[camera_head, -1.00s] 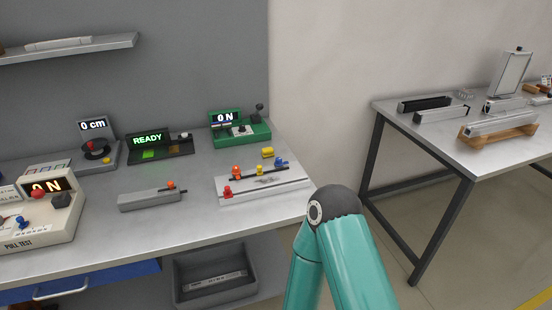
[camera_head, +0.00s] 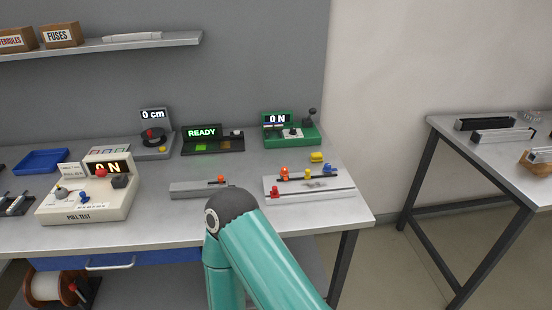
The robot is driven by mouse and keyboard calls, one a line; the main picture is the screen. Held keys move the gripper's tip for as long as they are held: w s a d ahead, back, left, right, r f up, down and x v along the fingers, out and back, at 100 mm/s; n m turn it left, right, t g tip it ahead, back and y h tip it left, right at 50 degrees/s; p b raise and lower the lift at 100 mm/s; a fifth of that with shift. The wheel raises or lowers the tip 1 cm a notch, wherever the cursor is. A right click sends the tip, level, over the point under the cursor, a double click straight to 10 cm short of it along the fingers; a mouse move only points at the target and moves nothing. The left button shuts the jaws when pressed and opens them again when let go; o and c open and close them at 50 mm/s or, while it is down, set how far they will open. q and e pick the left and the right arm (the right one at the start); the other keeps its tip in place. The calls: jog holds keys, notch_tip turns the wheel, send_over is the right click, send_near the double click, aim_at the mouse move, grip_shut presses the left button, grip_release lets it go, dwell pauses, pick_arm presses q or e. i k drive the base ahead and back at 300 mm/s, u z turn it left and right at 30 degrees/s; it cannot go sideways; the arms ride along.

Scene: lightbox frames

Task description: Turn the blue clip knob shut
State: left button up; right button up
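A small blue knob (camera_head: 327,169) sits at the back right of a light grey fixture (camera_head: 325,194) on the workbench, beside orange, yellow and red knobs. Another blue knob (camera_head: 84,196) is on the front of the cream pull-test machine (camera_head: 112,207). I cannot tell from this distance whether either knob is turned open or shut. One of my teal arms rises from the bottom centre, its dark joint in front of the bench edge. Neither gripper is in view.
A grey block (camera_head: 190,190) with an orange knob lies left of the fixture. A green "0 N" device (camera_head: 290,135), a "READY" unit (camera_head: 205,146) and a "0 cm" device (camera_head: 155,146) stand behind. A second table (camera_head: 505,155) is at right. The bench front is mostly clear.

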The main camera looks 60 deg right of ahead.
aim_at(327, 168)
jog(key=u, duration=0.25)
jog(key=k, duration=2.2)
jog(key=z, duration=0.9)
jog(key=i, duration=1)
jog(key=u, duration=0.05)
